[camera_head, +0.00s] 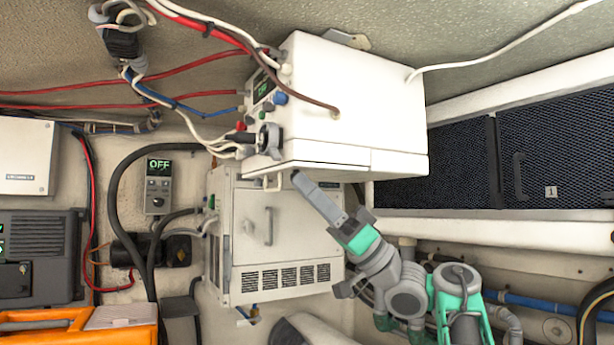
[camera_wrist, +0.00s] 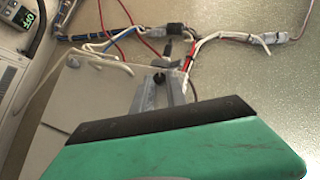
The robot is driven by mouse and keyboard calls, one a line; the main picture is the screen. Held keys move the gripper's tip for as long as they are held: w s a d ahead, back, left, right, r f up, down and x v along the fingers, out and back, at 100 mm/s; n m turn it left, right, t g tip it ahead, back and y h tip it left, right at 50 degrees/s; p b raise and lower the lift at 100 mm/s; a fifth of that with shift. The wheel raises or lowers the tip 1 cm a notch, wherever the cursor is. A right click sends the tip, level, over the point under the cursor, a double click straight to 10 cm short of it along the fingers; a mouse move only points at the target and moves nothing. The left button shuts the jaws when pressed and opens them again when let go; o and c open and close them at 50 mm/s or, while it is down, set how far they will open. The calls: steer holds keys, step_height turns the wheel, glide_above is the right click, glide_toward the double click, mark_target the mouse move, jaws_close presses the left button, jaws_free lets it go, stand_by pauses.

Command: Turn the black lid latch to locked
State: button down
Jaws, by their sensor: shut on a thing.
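My gripper (camera_head: 299,177) reaches up from the lower right to the underside of the upper white box (camera_head: 350,100), near its front lower edge. In the wrist view its two grey fingers (camera_wrist: 160,84) are closed around a small black piece, which I take to be the black lid latch (camera_wrist: 159,77). The fingers hide much of the latch, so which way it is turned cannot be told. In the head view the latch is hidden behind the fingertips.
A lower white vented box (camera_head: 245,255) stands just below the gripper. Red, white and blue cables (camera_head: 190,70) run at the upper left. A small display unit (camera_head: 158,187) reads OFF. Dark mesh locker doors (camera_head: 440,170) are at right. An orange case (camera_head: 50,328) sits lower left.

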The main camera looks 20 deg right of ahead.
steer(key=n+g+p, duration=0.1)
steer(key=g, duration=0.2)
steer(key=shift+w+r, duration=0.1)
steer(key=shift+r, duration=0.05)
steer(key=shift+n+g, duration=0.5)
steer(key=shift+g, duration=0.3)
steer(key=c, duration=1.3)
jaws_free()
steer(key=shift+c, duration=0.2)
steer(key=b+v, duration=0.2)
steer(key=v, duration=0.6)
steer(key=shift+a, duration=0.15)
